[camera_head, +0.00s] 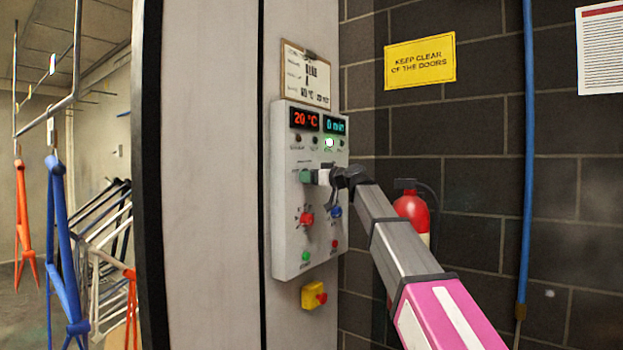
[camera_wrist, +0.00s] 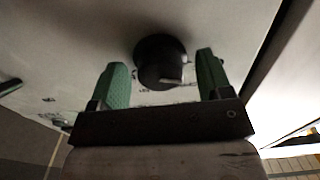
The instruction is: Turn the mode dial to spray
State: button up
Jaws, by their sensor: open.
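A round black dial (camera_wrist: 160,58) shows in the wrist view on the pale panel face, with a light pointer mark on its lower right edge. Its printed labels are too small and partly covered to read. My gripper (camera_wrist: 161,62) is open, with one green finger on each side of the dial and a gap on both sides. In the head view my gripper (camera_head: 310,176) is at the upper middle of the grey control panel (camera_head: 285,235) and hides the dial.
The displays read 20 °C and 0 min. A yellow emergency stop box (camera_head: 311,296) is below. A fire extinguisher (camera_head: 411,210) is behind my arm.

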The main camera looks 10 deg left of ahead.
jog(key=shift+a, duration=0.1)
jog(key=c, duration=0.9)
jog(key=shift+m, duration=4.4)
jog(key=o, duration=0.9)
